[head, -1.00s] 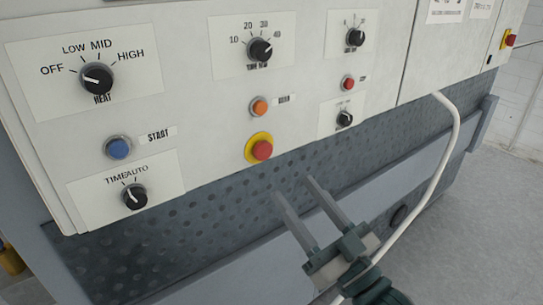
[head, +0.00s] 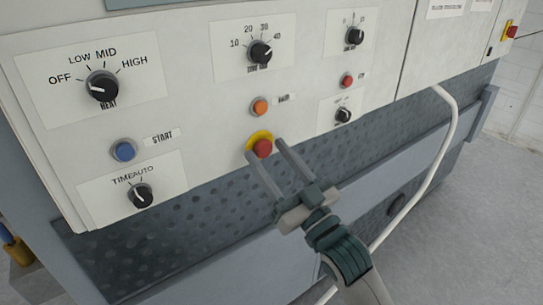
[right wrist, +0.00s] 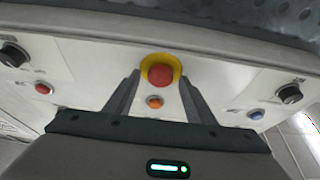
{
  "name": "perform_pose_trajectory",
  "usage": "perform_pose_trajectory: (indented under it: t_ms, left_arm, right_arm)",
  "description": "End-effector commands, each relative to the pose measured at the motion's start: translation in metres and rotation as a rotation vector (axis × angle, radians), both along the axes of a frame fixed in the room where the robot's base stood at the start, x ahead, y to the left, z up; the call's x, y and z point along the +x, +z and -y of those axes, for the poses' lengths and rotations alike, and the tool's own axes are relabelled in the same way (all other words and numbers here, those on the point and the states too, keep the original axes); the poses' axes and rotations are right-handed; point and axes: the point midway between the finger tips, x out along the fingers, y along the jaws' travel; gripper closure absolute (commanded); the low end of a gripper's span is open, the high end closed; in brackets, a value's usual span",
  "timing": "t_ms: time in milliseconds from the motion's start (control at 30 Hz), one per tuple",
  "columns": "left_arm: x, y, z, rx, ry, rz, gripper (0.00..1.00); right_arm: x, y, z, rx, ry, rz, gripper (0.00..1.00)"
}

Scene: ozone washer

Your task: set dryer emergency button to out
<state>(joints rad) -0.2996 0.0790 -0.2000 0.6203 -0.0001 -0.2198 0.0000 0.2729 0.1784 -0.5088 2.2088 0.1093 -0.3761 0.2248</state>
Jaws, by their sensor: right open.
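The dryer emergency button (head: 263,148) is a red mushroom button on a yellow ring, low on the white control panel. It also shows in the right wrist view (right wrist: 160,75), ahead of my fingers and between their lines. My right gripper (head: 265,150) is open and empty. In the head view its two fingertips lie on either side of the red button; I cannot tell whether they touch it. Whether the button is pressed in or out is not clear. My left gripper is not in view.
An orange button (head: 260,107) sits just above the emergency button. A blue start button (head: 123,150), a smaller red button (head: 347,81) and several black knobs are around it. A second red-on-yellow button (head: 511,31) is at the far right. A white hose (head: 440,180) hangs at right.

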Motion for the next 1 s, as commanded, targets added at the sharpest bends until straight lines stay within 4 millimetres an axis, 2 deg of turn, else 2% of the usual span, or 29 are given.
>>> perform_pose_trajectory:
  t_ms: [33,200,233,533,800,833,900,1000]
  left_arm:
    - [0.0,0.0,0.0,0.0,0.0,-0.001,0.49]
    - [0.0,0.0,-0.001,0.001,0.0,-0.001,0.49]
    - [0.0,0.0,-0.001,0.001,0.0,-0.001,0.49]
    - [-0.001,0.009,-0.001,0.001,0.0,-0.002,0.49]
    - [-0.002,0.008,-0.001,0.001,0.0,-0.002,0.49]
    - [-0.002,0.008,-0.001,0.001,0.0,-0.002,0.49]
    - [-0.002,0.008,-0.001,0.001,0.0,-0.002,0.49]
    - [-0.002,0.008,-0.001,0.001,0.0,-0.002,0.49]
  right_arm:
    - [0.0,0.0,0.0,0.0,0.0,0.0,0.55]
    - [0.0,0.0,0.0,0.0,0.0,0.0,0.96]
    - [0.0,0.0,0.0,0.0,0.0,0.0,1.0]
    - [-0.008,0.002,0.006,-0.001,0.0,-0.001,1.0]
    - [-0.01,0.0,0.007,0.0,0.0,0.0,1.0]
    - [-0.01,0.0,0.007,0.0,0.0,0.0,0.66]
    - [-0.01,0.0,0.007,0.0,0.0,0.0,0.5]
    - [-0.01,0.0,0.007,0.0,0.0,0.0,0.5]
